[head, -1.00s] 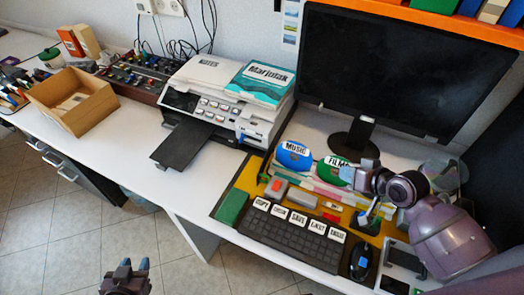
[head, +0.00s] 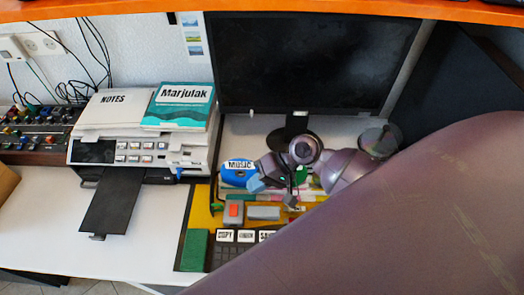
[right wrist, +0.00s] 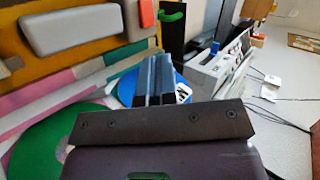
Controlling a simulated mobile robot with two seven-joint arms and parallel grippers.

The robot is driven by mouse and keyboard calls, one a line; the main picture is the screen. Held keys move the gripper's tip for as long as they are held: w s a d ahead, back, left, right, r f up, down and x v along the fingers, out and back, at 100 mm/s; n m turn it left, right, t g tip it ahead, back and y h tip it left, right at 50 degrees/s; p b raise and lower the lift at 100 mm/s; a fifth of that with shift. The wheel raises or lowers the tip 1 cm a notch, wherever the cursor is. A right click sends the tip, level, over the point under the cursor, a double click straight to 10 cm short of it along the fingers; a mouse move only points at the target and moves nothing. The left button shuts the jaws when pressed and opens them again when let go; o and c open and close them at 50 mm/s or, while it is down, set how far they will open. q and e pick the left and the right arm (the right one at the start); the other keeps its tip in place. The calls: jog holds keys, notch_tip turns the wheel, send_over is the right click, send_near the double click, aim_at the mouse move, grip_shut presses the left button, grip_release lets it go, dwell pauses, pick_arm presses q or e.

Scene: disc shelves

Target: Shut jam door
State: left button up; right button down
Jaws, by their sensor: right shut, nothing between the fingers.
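The white printer (head: 140,125) stands at the left on the desk, with a black flap (head: 112,200) folded out from its front. No part is labelled as a jam door, so I cannot tell which part that is. A blue tab (head: 193,172) shows at the printer's lower right. My right gripper (head: 256,184) is shut and empty, close to the blue MUSIC disc (head: 236,178), to the right of the printer. In the right wrist view its fingers (right wrist: 155,80) are together in front of the blue disc, and the printer (right wrist: 215,75) shows beyond. My left gripper is out of view.
The monitor (head: 305,60) stands behind my right gripper. Bare white desk (head: 40,235) lies left of the flap. My large arm link covers the lower right.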

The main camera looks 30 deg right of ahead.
aim_at(230, 205)
jog(key=x, duration=0.8)
jog(key=shift+w+a+r, duration=0.1)
jog(key=shift+a+r, duration=0.05)
jog(key=shift+r, duration=0.15)
jog(key=shift+w+a+f, duration=0.1)
jog(key=shift+a+f, duration=0.15)
jog(key=shift+a, duration=0.15)
jog(key=shift+r, duration=0.1)
